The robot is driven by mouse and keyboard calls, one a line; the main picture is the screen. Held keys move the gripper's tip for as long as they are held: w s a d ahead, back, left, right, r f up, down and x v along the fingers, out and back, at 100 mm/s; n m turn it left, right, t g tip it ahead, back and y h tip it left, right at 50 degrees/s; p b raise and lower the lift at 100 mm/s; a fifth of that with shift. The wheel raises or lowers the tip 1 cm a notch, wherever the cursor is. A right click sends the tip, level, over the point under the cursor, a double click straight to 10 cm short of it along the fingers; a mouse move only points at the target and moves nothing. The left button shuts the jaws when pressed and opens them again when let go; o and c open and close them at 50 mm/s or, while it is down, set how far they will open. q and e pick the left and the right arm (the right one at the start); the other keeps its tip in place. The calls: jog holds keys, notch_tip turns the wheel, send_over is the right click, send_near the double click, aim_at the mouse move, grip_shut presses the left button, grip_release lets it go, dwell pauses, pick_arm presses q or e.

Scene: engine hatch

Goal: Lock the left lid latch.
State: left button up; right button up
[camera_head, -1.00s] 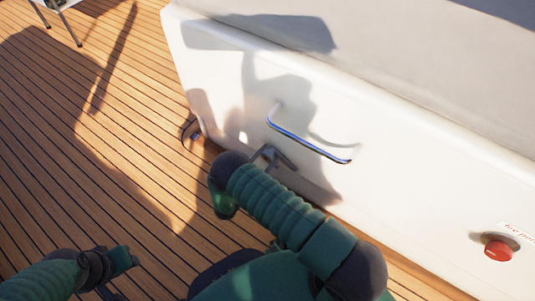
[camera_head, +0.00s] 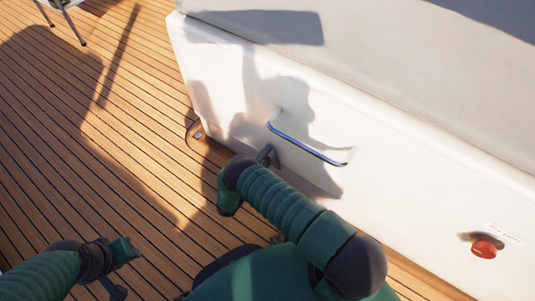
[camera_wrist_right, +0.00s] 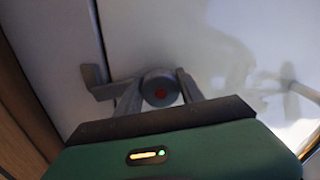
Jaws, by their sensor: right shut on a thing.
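My right gripper (camera_wrist_right: 160,95) is shut on the latch, one finger on each side of the hub. In the head view my right gripper (camera_head: 266,155) is small against the white hatch side (camera_head: 400,170), and my wrist hides the latch. My left gripper (camera_head: 118,290) is low at the left over the deck; its fingers are not clear.
A blue-silver handle bar (camera_head: 305,143) sticks out of the hatch side just above my right gripper. A red button (camera_head: 484,249) is at the lower right. The wooden deck (camera_head: 110,150) on the left is clear apart from chair legs (camera_head: 70,25) at the top.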

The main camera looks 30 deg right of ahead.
jog(key=shift+s+f+m+p, duration=0.2)
jog(key=shift+m+p, duration=0.25)
jog(key=shift+m, duration=0.75)
jog(key=shift+s, duration=0.1)
jog(key=o, duration=1.2)
jog(key=shift+c, duration=0.2)
jog(key=shift+o, duration=0.8)
jog(key=shift+r, duration=0.1)
jog(key=v, duration=1.6)
jog(key=shift+a+b, duration=0.3)
jog(key=shift+a, duration=0.15)
